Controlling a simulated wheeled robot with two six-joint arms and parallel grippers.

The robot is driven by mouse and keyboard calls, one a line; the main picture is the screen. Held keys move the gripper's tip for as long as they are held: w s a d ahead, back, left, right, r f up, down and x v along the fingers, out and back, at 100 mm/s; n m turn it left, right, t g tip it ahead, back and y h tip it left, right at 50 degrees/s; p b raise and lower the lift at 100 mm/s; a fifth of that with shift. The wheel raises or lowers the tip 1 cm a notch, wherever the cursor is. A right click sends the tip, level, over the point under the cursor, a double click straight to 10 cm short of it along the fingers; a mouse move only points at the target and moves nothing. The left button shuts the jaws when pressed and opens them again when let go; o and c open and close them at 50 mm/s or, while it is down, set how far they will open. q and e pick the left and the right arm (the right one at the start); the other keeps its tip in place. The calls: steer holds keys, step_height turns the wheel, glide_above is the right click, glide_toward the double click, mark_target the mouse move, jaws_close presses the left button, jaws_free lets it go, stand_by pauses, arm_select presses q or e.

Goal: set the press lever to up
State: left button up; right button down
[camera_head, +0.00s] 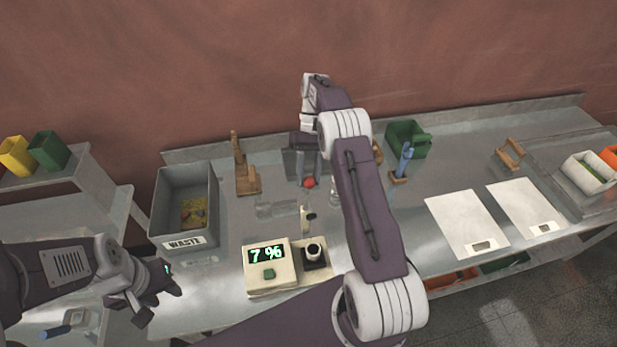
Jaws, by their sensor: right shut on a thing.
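The red knob (309,183) of what looks like the press lever shows at mid-bench in the head view. My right gripper (308,175) reaches down from above and is shut on the knob, which shows just below its fingers. The lever's shaft and most of the press are hidden behind my gripper and arm, so I cannot tell the lever's angle. My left gripper (160,301) is at the lower left, open and empty, far from the lever.
A cream unit (270,284) reading 7 % stands in front, beside a small cup (314,251). A grey waste bin (185,243) is at left. My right arm crosses the middle.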

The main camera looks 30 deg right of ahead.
steer(key=shift+f, duration=0.25)
steer(key=c, duration=1)
jaws_free()
steer(key=shift+w, duration=0.1)
steer(key=shift+w+d+f, duration=0.15)
steer(key=shift+w+d, duration=0.15)
steer(key=shift+w, duration=0.1)
steer(key=shift+r+b, duration=0.35)
step_height(320, 180, up, 2)
steer(key=shift+s+r+b, duration=0.1)
steer(key=shift+r+b, duration=0.15)
steer(key=shift+b, duration=0.2)
arm_select(q)
steer(key=f+b, duration=0.2)
steer(key=f, duration=0.1)
steer(key=f+b, duration=0.1)
steer(key=f, duration=0.1)
steer(key=shift+w+d+f+b, duration=0.2)
steer(key=shift+w+f+b, duration=0.05)
steer(key=shift+w+b, duration=0.15)
arm_select(e)
steer(key=s+d+r, duration=0.6)
steer(key=s+r, duration=0.1)
steer(key=s, duration=0.2)
steer(key=shift+s+r, duration=0.4)
